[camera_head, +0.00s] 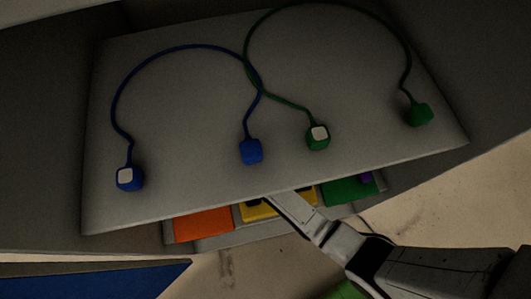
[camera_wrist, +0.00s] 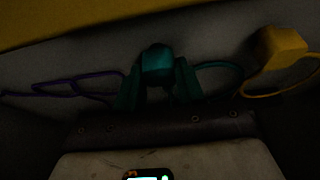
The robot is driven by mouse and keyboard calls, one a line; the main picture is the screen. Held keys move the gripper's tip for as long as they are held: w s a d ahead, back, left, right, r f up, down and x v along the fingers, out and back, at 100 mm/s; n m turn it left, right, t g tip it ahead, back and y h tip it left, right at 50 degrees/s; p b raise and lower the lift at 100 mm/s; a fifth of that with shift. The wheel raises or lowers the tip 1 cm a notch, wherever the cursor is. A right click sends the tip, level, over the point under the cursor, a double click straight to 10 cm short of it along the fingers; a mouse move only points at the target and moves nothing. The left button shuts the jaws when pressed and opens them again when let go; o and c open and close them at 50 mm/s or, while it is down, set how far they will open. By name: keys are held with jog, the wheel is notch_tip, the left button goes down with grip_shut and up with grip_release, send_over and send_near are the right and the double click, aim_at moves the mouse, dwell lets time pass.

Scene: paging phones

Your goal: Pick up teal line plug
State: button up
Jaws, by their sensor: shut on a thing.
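The teal line plug (camera_wrist: 157,62) shows in the wrist view, a dark teal block between the two fingers of my gripper (camera_wrist: 158,78). The fingers are shut on it from both sides. A teal cord (camera_wrist: 225,68) curves away to the right behind the right finger. In the head view, my arm reaches in under the front edge of a grey board (camera_head: 185,110), which hides my fingertips and the teal plug.
A yellow plug (camera_wrist: 282,48) with a yellow cord lies close on the right. A purple cord (camera_wrist: 75,86) lies on the left. On the board above are blue plugs (camera_head: 251,151) and green plugs (camera_head: 317,137) with cords. Orange (camera_head: 204,225) and yellow panels show below.

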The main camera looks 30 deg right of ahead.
jog(key=c, duration=0.4)
jog(key=shift+r, duration=0.5)
jog(key=r, duration=0.2)
jog(key=shift+s+d+r+p, duration=0.1)
jog(key=shift+d+r+p, duration=0.1)
jog(key=shift+r+p, duration=0.2)
jog(key=s+d, duration=0.1)
jog(key=d, duration=0.4)
jog(key=s+d, duration=0.2)
jog(key=d, duration=0.4)
jog(key=s+d, duration=0.2)
jog(key=d, duration=0.3)
jog(key=shift+s+d+f, duration=0.15)
jog(key=shift+s+d, duration=0.05)
jog(key=shift+d, duration=0.15)
